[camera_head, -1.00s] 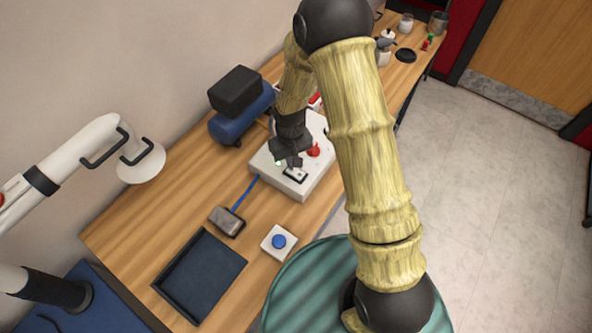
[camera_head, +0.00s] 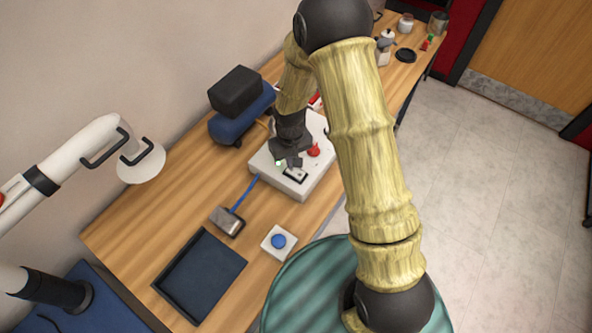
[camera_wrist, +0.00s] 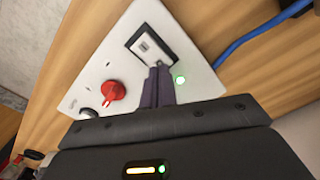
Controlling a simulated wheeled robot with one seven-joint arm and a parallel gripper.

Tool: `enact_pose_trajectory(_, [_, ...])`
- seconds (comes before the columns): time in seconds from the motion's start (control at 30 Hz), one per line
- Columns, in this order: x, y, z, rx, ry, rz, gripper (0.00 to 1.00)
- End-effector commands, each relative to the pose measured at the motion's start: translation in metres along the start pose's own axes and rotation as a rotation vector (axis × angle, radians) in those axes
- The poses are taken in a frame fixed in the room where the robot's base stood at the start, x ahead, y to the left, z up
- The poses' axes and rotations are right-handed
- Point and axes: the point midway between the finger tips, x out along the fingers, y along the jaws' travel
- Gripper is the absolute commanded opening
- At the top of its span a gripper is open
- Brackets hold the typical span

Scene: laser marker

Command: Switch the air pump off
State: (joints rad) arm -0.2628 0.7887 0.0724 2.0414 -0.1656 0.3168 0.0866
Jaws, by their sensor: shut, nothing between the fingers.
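A white control box (camera_head: 311,180) sits on the wooden bench. Its top carries a black-framed rocker switch (camera_head: 296,175), a red knob (camera_head: 314,150) and a lit green lamp. In the wrist view, the switch (camera_wrist: 152,45) has a pale rocker, and the green lamp (camera_wrist: 180,79) is beside the fingers. My gripper (camera_head: 287,163) is shut and empty, pointing down at the box. In the wrist view, its fingertips (camera_wrist: 158,67) are at the switch's near edge; I cannot tell whether they touch. A blue tank with a black block on top (camera_head: 240,105), apparently the air pump, stands behind the box.
A blue cable runs from the box to a small grey device (camera_head: 227,221). A dark tray (camera_head: 200,275) and a blue push button on a white base (camera_head: 279,242) lie nearer. A white extraction arm (camera_head: 95,145) reaches in from the left.

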Motion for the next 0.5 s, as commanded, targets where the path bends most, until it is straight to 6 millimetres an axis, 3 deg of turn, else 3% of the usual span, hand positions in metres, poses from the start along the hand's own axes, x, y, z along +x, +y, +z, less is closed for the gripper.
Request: enact_pose_trajectory(0.5, [0.0034,0.0000,0.0000,0.000,0.000,0.000,0.00])
